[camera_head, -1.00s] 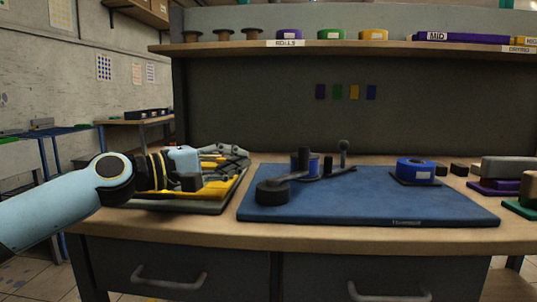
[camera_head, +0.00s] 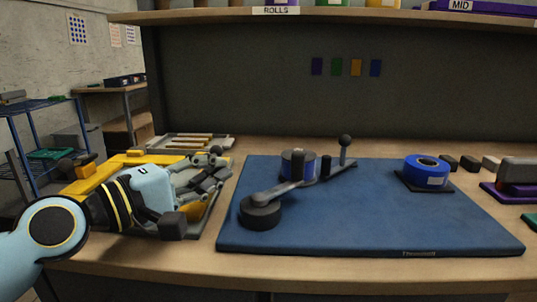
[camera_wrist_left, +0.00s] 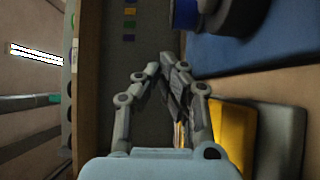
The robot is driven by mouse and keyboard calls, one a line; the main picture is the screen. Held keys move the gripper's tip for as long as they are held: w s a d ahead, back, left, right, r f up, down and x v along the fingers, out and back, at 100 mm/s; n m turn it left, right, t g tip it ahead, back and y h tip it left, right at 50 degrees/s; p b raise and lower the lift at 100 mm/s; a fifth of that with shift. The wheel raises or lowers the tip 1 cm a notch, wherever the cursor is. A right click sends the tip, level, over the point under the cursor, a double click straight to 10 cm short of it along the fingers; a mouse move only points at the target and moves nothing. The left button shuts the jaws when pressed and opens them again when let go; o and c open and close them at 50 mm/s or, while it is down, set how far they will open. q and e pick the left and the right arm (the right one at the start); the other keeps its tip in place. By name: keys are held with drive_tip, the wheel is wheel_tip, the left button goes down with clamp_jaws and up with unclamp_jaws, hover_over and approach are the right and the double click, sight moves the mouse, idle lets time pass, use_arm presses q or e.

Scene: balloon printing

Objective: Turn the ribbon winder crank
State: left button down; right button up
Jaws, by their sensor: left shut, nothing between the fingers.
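The ribbon winder (camera_head: 290,185) stands on a blue mat (camera_head: 380,225). It has a blue spool (camera_head: 298,165), a grey arm to a dark round weight (camera_head: 261,212) at its front left, and a crank with a round dark knob (camera_head: 345,142) standing up at its right. My left gripper (camera_head: 218,172) is left of the mat, over a tray, apart from the winder, with its fingers shut and empty. The left wrist view shows the fingertips (camera_wrist_left: 170,62) together, with part of a blue roll at the top. My right gripper is not in view.
A blue ribbon roll (camera_head: 427,170) sits on a dark pad at the mat's right. Small dark blocks and a stapler-like tool (camera_head: 517,172) lie farther right. A grey tray with yellow parts (camera_head: 110,172) is under my left arm. The mat's front is clear.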

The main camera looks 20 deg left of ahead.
use_arm(q)
drive_tip(key=x, duration=0.7)
drive_tip(key=shift+w+d, duration=0.1)
drive_tip(key=shift+w, duration=0.2)
drive_tip(key=d, duration=0.3)
drive_tip(key=shift+d, duration=0.6)
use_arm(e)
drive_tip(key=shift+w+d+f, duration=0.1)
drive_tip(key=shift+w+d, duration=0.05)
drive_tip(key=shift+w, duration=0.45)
